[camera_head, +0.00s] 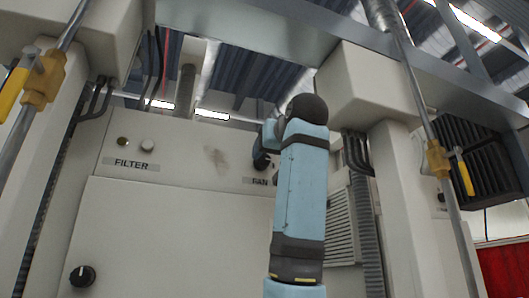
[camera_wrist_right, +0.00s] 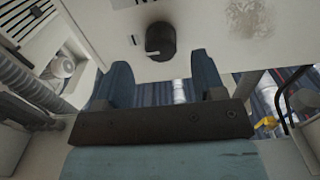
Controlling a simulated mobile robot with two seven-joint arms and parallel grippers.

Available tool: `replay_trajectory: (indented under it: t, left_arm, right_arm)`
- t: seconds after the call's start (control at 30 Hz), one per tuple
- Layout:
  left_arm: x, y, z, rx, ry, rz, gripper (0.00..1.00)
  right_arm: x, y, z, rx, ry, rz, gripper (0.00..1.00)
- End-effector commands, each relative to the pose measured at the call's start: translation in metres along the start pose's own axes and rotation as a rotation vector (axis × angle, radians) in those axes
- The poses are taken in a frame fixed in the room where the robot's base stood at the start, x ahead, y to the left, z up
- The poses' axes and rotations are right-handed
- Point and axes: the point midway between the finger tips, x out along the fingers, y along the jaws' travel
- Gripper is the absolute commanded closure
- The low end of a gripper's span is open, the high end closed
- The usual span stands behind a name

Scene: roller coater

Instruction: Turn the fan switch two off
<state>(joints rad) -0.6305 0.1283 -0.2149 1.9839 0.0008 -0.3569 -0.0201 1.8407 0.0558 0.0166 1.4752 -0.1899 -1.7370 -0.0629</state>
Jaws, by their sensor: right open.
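The FAN label (camera_head: 259,181) is on the cream cabinet front in the head view, partly covered by my right arm. In the right wrist view, a black round knob (camera_wrist_right: 160,39) sits on the cream panel with a small mark beside it on the left. I cannot tell for certain which fan switch this is. My right gripper (camera_wrist_right: 164,78) is open and empty, its two blue fingertips apart just short of the knob. In the head view the right gripper (camera_head: 263,153) is small and partly hidden by my own arm near the FAN label. My left gripper is not in view.
A FILTER label (camera_head: 131,164) with a pale button (camera_head: 147,146) above it is to the left. Another black knob (camera_head: 82,275) is at the lower left. Pipes with yellow-handled valves (camera_head: 43,77) stand on both sides. A dark smudge (camera_wrist_right: 248,18) marks the panel.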

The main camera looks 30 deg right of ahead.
Motion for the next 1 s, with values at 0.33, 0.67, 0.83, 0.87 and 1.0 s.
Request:
replay_trajectory:
  t: [0.33,0.67,0.83,0.87,1.0]
  left_arm:
    - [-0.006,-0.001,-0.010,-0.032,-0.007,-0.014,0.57]
    - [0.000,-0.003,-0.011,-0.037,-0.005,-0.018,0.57]
    - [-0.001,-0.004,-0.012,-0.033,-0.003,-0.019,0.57]
    - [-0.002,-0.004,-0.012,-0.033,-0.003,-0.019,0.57]
    - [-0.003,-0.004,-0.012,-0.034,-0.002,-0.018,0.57]
  right_arm:
    - [0.042,0.000,-0.001,0.000,0.000,-0.001,0.37]
    - [0.045,0.000,0.000,0.000,0.000,-0.001,0.39]
    - [0.044,0.000,0.000,0.000,0.001,-0.001,0.78]
    - [0.044,0.000,0.000,0.000,0.001,-0.001,0.85]
    - [0.044,0.000,0.000,-0.001,0.001,-0.001,0.86]
